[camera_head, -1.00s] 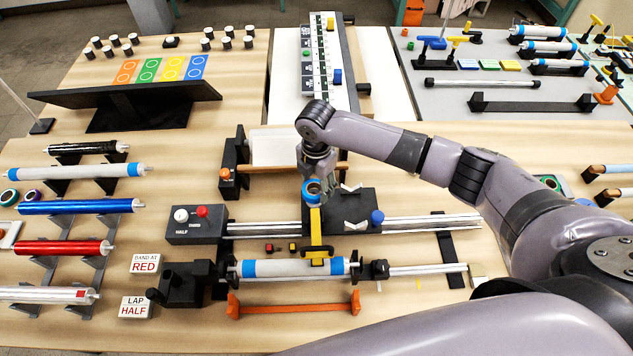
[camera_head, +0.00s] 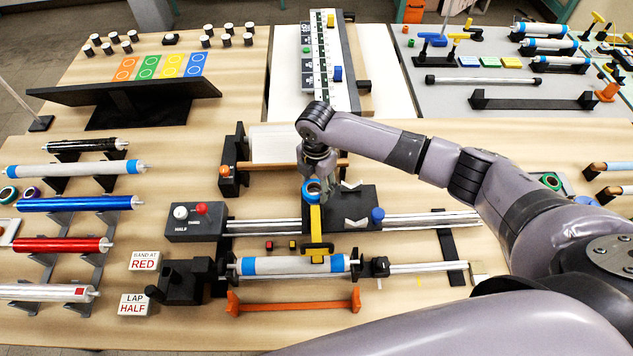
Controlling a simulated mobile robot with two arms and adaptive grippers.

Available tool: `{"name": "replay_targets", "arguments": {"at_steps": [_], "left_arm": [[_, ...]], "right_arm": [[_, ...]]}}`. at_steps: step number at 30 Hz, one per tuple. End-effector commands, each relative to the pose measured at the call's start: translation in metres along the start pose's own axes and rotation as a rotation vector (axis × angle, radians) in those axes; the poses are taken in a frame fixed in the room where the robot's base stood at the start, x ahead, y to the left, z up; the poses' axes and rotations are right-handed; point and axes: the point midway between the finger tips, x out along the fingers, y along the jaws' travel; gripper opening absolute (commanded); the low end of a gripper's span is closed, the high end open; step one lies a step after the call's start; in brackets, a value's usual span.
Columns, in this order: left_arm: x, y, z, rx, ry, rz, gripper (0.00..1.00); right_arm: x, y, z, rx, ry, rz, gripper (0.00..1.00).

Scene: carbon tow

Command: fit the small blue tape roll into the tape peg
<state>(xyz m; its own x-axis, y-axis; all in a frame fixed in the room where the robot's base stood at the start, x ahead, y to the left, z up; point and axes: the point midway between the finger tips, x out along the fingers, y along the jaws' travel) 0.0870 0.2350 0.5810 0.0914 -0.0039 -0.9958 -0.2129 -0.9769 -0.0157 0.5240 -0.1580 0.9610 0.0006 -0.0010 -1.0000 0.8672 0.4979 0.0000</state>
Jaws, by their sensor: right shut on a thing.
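The small blue tape roll (camera_head: 312,195) is a bright blue ring in the middle of the head view. My right gripper (camera_head: 314,178) comes down from above and is shut on it. The ring shows at the top end of an upright yellow piece (camera_head: 316,220) on the winding rig. I take this yellow piece to be the tape peg, but I cannot be sure. The ring overlaps its top in the picture; whether it is around the peg or just in front of or above it I cannot tell. My left gripper is not in view.
A white roller with blue bands (camera_head: 285,265) lies across the rig below the yellow piece. A black block (camera_head: 355,205) stands right of the gripper, with a blue knob (camera_head: 377,215). Several rollers lie on racks at the left.

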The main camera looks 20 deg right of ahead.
Motion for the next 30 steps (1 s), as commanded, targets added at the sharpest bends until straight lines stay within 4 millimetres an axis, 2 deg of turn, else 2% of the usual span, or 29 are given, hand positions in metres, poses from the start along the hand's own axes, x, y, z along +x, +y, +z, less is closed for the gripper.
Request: {"name": "replay_targets", "arguments": {"at_steps": [21,22,30], "left_arm": [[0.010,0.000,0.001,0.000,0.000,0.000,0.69],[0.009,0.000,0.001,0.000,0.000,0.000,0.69],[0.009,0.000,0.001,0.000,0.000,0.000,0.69]], "right_arm": [[0.019,0.000,0.000,-0.001,0.000,0.000,0.24],[0.019,0.000,0.000,-0.001,0.000,0.000,0.49],[0.018,0.000,0.000,0.000,0.000,0.000,0.67]]}}
